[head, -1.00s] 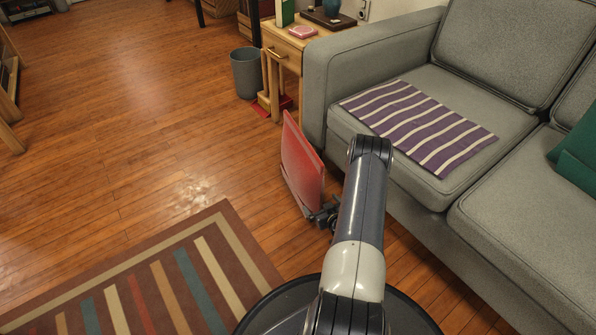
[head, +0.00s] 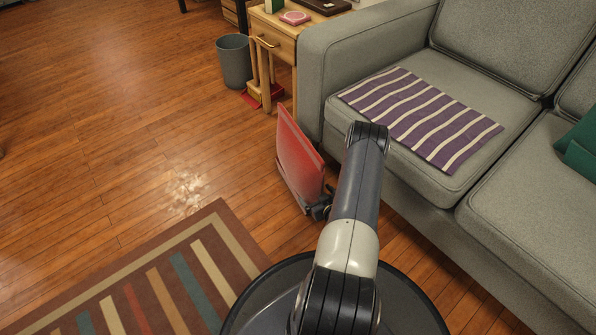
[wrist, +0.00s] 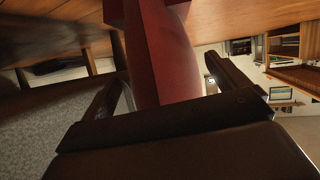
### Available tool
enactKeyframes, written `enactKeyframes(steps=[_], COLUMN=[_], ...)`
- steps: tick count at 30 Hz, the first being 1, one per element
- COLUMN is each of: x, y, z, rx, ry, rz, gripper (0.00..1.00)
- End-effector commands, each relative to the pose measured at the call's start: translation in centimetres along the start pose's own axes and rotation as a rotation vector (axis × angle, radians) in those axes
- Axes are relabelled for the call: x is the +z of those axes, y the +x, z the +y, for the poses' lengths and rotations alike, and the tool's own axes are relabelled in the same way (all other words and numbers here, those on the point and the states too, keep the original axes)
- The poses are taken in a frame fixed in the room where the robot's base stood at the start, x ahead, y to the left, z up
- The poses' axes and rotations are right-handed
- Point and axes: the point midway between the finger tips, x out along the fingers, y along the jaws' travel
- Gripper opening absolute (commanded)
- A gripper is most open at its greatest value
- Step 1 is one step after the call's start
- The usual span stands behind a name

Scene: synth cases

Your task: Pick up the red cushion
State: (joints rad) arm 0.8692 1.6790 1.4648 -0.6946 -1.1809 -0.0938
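The red cushion (head: 300,155) is tilted up on edge beside the sofa's front left corner, at the end of my arm. My gripper (head: 305,196) is at its lower part, with a grey finger along its near lower edge. In the wrist view the cushion (wrist: 160,55) fills the space between the two fingers of my gripper (wrist: 165,75), which close on it from both sides. The cushion's lower edge is partly hidden by the gripper, and I cannot tell whether it touches the floor.
The grey sofa (head: 405,188) with a purple striped cloth (head: 420,115) stands to the right. A wooden side table (head: 275,45) and a grey bin (head: 234,62) are behind the cushion. A striped rug (head: 150,285) lies at lower left. The wooden floor at left is clear.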

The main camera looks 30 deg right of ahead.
Motion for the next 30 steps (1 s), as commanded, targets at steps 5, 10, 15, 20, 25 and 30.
enactKeyframes(steps=[5, 10, 15, 20, 25, 30], x=[0.0, 0.0, -0.2, -0.2, -1.6, -4.7], y=[0.0, 0.0, 0.1, 0.1, -0.5, -1.8], z=[0.0, 0.0, 0.1, 0.1, 0.2, 0.5], rx=[0.000, 0.000, 0.001, 0.001, 0.001, 0.002], ry=[0.000, 0.000, -0.002, -0.002, -0.002, -0.002], rz=[0.000, 0.001, 0.005, 0.005, 0.005, 0.006], gripper=[0.80, 0.66, 0.52, 0.49, 0.49, 0.49])
